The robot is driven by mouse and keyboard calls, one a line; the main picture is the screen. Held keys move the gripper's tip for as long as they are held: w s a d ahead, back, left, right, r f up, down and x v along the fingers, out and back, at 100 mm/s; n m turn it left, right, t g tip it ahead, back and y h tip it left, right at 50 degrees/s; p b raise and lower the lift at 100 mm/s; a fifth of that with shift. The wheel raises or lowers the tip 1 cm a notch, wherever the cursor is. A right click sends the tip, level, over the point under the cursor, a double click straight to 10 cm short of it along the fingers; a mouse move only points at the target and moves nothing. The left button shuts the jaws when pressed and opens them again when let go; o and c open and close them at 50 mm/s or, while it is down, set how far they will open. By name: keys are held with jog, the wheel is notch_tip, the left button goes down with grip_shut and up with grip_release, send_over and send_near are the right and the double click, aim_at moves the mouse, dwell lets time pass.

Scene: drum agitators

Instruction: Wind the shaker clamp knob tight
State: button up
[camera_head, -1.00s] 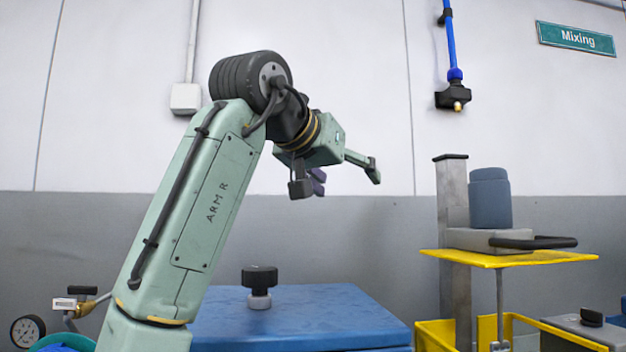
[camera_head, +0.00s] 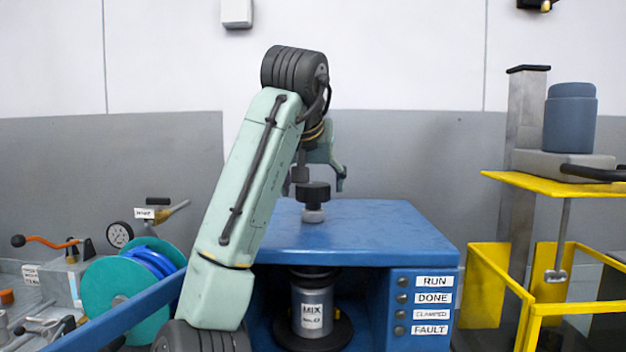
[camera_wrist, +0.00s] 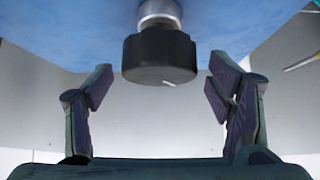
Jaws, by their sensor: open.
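The black clamp knob (camera_head: 313,193) stands on a metal stem on top of the blue shaker cabinet (camera_head: 385,228). In the wrist view the knob (camera_wrist: 160,55) hangs from the top of the picture, centred between the spread fingers and a little beyond their tips. My gripper (camera_wrist: 160,88) is open and empty. In the head view my gripper (camera_head: 318,182) is just above and around the knob's height; my arm hides part of it. A can labelled MIX (camera_head: 312,312) sits inside the cabinet under the knob.
The cabinet's front has a panel of labelled lamps (camera_head: 402,298); I cannot tell which are lit. A yellow-framed agitator (camera_head: 515,182) stands at the right. A teal hose reel (camera_head: 112,290) and a gauge (camera_head: 119,235) are at the left. The cabinet top right of the knob is clear.

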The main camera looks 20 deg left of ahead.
jog(key=shift+w+f, duration=0.35)
jog(key=c, duration=1.2)
jog(key=shift+o, duration=0.2)
jog(key=shift+m, duration=0.3)
jog(key=m+h, duration=0.4)
jog(key=m, duration=0.1)
jog(key=shift+a+r+h, duration=0.1)
jog(key=shift+h, duration=0.3)
jog(key=m+g+h, duration=0.2)
jog(key=m+h, duration=0.1)
jog(key=m, duration=0.2)
jog(key=shift+m, duration=0.4)
jog(key=shift+m+g+h, duration=0.4)
jog(key=shift+m+g, duration=0.1)
